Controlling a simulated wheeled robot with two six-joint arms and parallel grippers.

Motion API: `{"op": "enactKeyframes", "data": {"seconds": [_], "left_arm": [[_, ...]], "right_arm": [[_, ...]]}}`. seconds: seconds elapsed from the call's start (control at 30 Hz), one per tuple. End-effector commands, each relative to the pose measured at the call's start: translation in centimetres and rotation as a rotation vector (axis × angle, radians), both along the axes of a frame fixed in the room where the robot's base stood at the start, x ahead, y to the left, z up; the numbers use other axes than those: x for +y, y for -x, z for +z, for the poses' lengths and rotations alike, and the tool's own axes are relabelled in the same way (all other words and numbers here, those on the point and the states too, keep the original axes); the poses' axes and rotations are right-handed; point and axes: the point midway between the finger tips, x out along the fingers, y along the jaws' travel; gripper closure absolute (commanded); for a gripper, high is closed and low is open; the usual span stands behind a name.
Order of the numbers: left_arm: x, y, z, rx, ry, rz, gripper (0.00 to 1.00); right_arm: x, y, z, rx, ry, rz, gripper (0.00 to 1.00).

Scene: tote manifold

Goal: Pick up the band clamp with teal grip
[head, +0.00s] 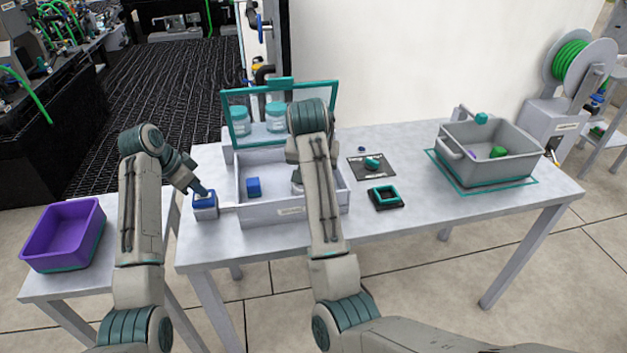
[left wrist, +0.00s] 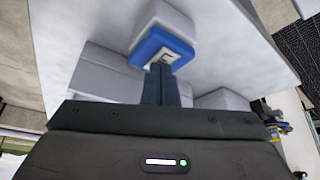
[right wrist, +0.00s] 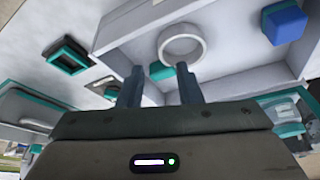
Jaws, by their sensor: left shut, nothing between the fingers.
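A pale grey ring with a teal grip, which looks like the band clamp (right wrist: 181,33), is in the grey open box in the right wrist view. In the head view my right arm hides most of it. My right gripper (right wrist: 160,72) is open, its fingertips on either side of the teal grip; I cannot tell whether they touch it. My left gripper (head: 207,192) is shut and empty, its tips at a blue-topped grey block (head: 205,211) left of the box. The block's blue top also shows in the left wrist view (left wrist: 150,42).
The grey box (head: 285,213) has a raised teal-framed lid and holds a blue block (head: 253,186). Right of it are a dark mat (head: 360,174), a dark teal-edged square frame (head: 385,197) and a grey tote (head: 500,166). A purple bin (head: 62,232) stands far left.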

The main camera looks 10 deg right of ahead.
Motion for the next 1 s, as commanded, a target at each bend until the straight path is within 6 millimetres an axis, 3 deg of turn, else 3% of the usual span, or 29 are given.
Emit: {"op": "enactKeyframes", "data": {"seconds": [0.6,0.9,1.0], "left_arm": [[0.0,0.0,-0.1,0.002,0.000,0.000,1.00],[0.0,0.0,-0.1,0.002,0.000,0.000,1.00],[0.0,0.0,-0.1,0.002,0.000,0.000,1.00]], "right_arm": [[-1.0,-3.1,-6.4,0.000,0.002,-0.002,0.68],[-1.0,-3.3,-6.8,-0.003,0.001,-0.002,0.68],[-1.0,-3.3,-6.8,-0.003,0.001,-0.002,0.88]]}}
